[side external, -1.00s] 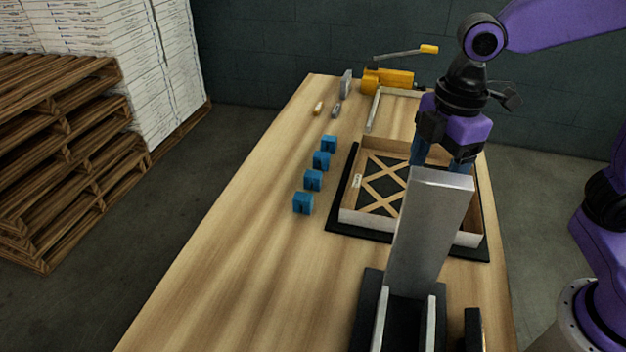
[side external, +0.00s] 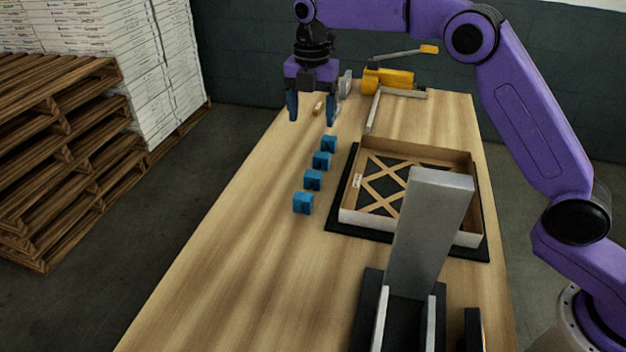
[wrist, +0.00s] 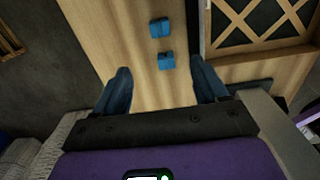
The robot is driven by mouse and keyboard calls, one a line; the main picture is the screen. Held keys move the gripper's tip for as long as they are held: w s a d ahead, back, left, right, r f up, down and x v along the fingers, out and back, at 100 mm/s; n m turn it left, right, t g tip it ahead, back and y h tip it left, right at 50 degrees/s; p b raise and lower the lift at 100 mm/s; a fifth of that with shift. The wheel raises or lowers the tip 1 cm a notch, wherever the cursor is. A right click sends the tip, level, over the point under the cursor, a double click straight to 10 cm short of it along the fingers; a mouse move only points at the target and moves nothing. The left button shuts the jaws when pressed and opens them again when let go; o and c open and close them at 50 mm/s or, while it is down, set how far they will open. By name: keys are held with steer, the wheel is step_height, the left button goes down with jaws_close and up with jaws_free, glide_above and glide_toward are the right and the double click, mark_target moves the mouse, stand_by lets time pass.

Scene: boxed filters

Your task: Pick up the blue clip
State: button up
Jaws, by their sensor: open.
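Several blue clips stand in a row on the table left of the open wooden frame; the nearest (side external: 303,203) and the farthest (side external: 328,144) show in the side view. Two blue clips also show in the wrist view, an upper one (wrist: 159,27) and a lower one (wrist: 166,61). My gripper (side external: 312,112) is open and empty, with blue fingers pointing down, above the far left part of the table. In the wrist view my gripper (wrist: 163,78) has its fingers wide apart, and the lower clip lies beyond their tips, between their lines. No clip is held.
A wooden frame with cross slats (side external: 352,217) sits on a black mat to the right of the clips. A tall grey metal plate (side external: 428,235) stands in front. The table's left front is clear.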

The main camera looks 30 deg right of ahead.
mark_target(313, 174)
steer(key=f, duration=1.7)
steer(key=shift+w+d+f, duration=0.15)
steer(key=shift+d+f, duration=0.05)
steer(key=shift+f, duration=0.1)
steer(key=c, duration=1)
